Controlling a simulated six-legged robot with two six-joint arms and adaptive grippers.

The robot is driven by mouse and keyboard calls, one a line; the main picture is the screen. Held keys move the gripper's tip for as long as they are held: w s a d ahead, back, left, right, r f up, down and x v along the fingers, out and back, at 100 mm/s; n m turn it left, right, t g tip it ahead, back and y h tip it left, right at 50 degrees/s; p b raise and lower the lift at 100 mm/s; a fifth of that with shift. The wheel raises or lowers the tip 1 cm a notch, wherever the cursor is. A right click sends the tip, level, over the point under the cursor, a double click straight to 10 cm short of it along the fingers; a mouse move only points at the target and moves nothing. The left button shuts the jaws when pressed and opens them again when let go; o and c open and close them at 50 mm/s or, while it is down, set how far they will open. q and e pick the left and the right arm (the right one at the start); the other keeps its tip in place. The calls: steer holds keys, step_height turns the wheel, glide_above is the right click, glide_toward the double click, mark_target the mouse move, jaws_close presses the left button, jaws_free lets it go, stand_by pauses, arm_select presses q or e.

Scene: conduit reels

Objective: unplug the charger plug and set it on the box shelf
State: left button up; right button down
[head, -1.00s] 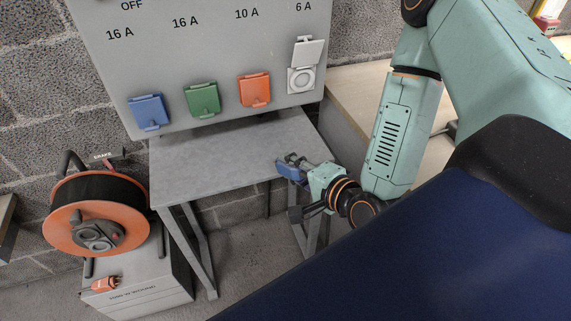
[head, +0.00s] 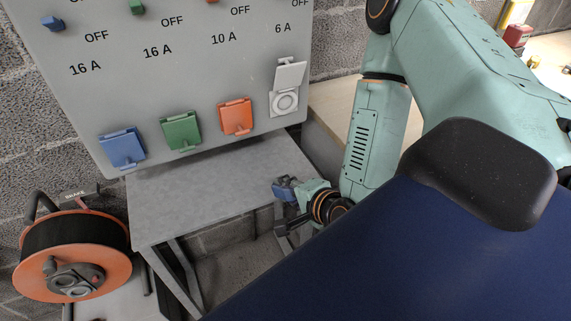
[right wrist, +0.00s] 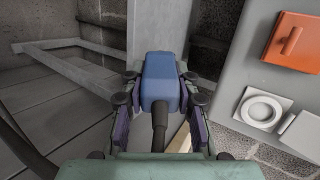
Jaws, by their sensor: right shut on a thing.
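The charger plug (right wrist: 161,80) is a blue block with a dark cable at its near end. My right gripper (head: 284,190) is shut on it, with a finger on each side in the right wrist view. In the head view, it holds the plug near the right edge of the grey shelf (head: 195,195) below the grey box (head: 200,85). I cannot tell whether the plug touches the shelf. The white 6 A socket (head: 285,101) has its lid raised and is empty; it also shows in the right wrist view (right wrist: 261,109). My left gripper is out of view.
Blue (head: 122,148), green (head: 181,132) and orange (head: 235,117) socket covers are closed on the box. The shelf top is bare. An orange cable reel (head: 75,255) stands at lower left. A wooden surface (head: 335,105) lies right of the box.

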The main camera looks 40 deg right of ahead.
steer(key=shift+w+d+f+b, duration=0.1)
steer(key=shift+w+f+b, duration=0.1)
steer(key=shift+w, duration=0.2)
steer(key=shift+w+d+f+b, duration=0.1)
steer(key=shift+w+b, duration=0.05)
steer(key=shift+w, duration=0.25)
steer(key=shift+w+a+f+b, duration=0.15)
steer(key=shift+w+b, duration=0.15)
steer(key=shift+w, duration=0.5)
steer(key=shift+w+d+f+b, duration=0.1)
steer(key=shift+w+b, duration=0.1)
steer(key=shift+w, duration=0.25)
steer(key=shift+w+d+f+b, duration=0.1)
steer(key=shift+w+b, duration=0.05)
steer(key=shift+w, duration=0.3)
steer(key=shift+w+d+f+b, duration=0.1)
steer(key=shift+w+f+b, duration=0.2)
steer(key=shift+w, duration=0.5)
steer(key=shift+w+a+f+b, duration=0.1)
steer(key=shift+w+b, duration=0.25)
steer(key=shift+w, duration=0.45)
steer(key=shift+w+d+f+b, duration=0.15)
steer(key=shift+w+b, duration=0.2)
steer(key=shift+w, duration=0.45)
steer(key=c, duration=0.9)
jaws_free()
steer(key=shift+v, duration=3.75)
